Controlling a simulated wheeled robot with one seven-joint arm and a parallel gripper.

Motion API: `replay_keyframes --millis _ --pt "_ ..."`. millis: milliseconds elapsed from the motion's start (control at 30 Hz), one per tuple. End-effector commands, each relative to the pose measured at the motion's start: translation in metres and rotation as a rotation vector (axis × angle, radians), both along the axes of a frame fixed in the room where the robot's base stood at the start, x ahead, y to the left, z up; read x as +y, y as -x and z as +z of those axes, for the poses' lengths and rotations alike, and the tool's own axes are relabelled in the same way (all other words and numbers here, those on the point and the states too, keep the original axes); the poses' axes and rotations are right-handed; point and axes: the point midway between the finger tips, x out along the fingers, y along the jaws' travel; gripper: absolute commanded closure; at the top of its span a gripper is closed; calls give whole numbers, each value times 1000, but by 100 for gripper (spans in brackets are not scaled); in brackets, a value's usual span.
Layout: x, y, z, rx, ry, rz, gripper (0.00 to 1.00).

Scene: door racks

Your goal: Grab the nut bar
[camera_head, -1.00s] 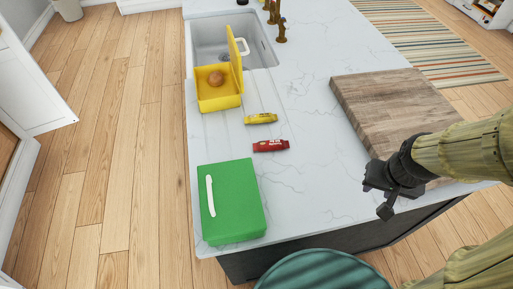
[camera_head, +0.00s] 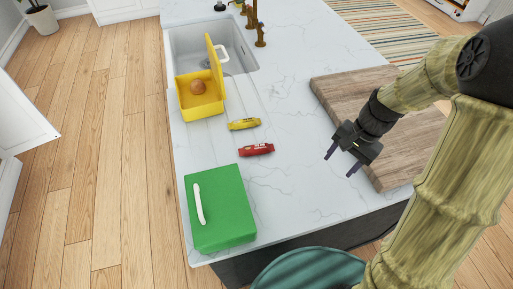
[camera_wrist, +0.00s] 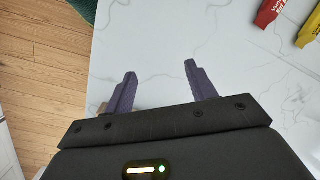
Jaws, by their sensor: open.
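Two wrapped bars lie apart on the white marble counter, a yellow one (camera_head: 244,124) and a red one (camera_head: 256,150). Both have printed labels, too small to read surely, so I cannot tell which is the nut bar. In the wrist view the red bar (camera_wrist: 268,12) and the yellow bar (camera_wrist: 309,26) show at the top right, cut by the frame edge. My gripper (camera_head: 338,166) is open and empty above the counter, to the right of both bars. Its two dark fingers (camera_wrist: 160,72) stand apart with only counter between them.
A green lidded box (camera_head: 222,212) with a white handle stands at the front left of the counter. An open yellow box (camera_head: 202,107) holding a round brown item (camera_head: 198,87) stands by the sink (camera_head: 188,40). A wooden board (camera_head: 335,88) lies right. A teal seat (camera_head: 310,270) is in front.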

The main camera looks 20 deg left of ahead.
Motion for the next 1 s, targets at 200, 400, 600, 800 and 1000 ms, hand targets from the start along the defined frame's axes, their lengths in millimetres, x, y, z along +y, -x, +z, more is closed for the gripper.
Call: replay_keyframes --millis 200,400,600,800,1000 --pt "37 -44 -18 255 -186 -222 44" --pt "68 -82 -26 502 -377 -396 44" --pt "85 -114 -27 718 -553 -509 44" --pt "88 -125 -25 792 -615 -538 44" --pt "88 -124 -25 791 -614 -537 44"
